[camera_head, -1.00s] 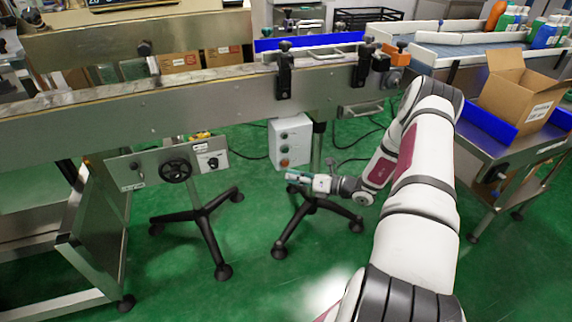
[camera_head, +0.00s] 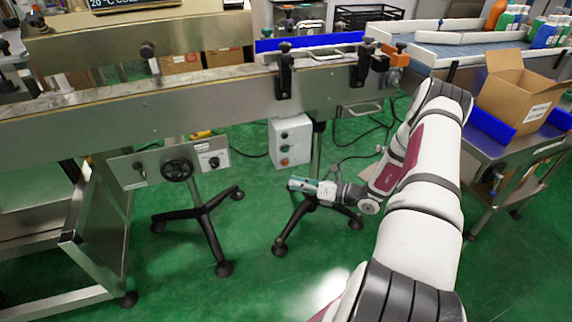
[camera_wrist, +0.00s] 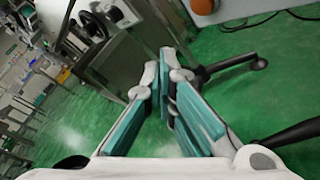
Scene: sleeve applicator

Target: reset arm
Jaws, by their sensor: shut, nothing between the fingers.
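My arm reaches forward from the lower right of the head view, and my gripper (camera_head: 297,185) hangs low in front of the conveyor's wheeled base. In the wrist view my gripper (camera_wrist: 164,62) shows two teal-padded fingers that come together at their tips. The gripper is shut with nothing between the fingers. It appears above the green floor, near the black legs of a wheeled stand (camera_wrist: 232,65). I cannot tell the exact gap between the fingers and those legs.
A long conveyor (camera_head: 180,105) crosses the head view, with a control box (camera_head: 291,140) under it. A handwheel (camera_head: 176,170) sits on a panel at left. A cardboard box (camera_head: 512,92) stands on the right table. Green floor (camera_head: 200,285) is open in front.

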